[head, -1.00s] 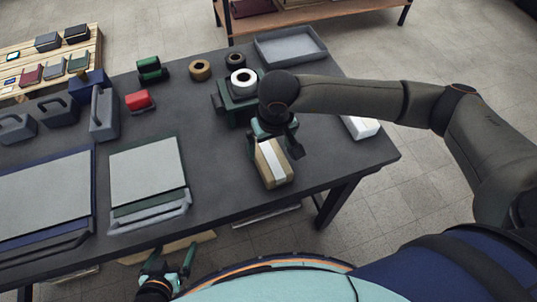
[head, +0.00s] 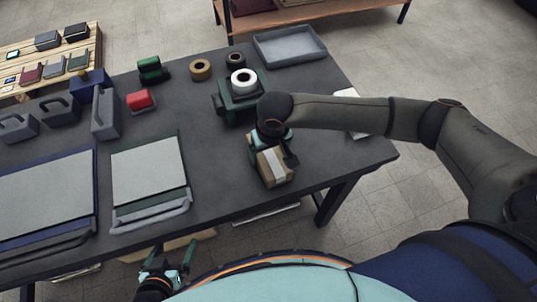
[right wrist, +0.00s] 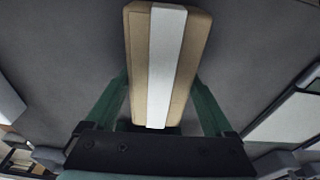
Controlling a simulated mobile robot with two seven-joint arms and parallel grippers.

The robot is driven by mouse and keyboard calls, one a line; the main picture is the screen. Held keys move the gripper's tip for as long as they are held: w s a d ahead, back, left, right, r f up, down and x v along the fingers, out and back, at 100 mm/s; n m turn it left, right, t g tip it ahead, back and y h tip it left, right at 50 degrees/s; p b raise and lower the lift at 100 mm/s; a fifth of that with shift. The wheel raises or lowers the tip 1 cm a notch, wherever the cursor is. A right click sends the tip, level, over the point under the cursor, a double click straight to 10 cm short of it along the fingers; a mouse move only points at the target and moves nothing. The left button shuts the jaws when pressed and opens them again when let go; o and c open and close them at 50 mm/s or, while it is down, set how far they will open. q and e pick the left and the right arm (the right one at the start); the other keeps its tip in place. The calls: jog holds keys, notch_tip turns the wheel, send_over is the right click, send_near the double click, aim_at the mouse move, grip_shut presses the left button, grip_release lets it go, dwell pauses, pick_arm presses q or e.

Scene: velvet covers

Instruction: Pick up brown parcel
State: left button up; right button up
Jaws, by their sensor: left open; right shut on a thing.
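The brown parcel (head: 274,170) is a small box with a pale strip of tape along its top. It is near the right front edge of the dark table; I cannot tell whether it touches the top. My right gripper (head: 270,154) is shut on it from above. In the right wrist view the parcel (right wrist: 143,65) sits between the two green fingers of the right gripper (right wrist: 160,100). My left gripper (head: 170,268) is open and empty, low in front of the table's front edge.
The table (head: 225,185) holds a tape dispenser (head: 240,100) with a white roll behind the parcel, a grey tray (head: 290,46) at the back and a red block (head: 140,100).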

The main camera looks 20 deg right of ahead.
jog(key=shift+r, duration=0.1)
grip_shut()
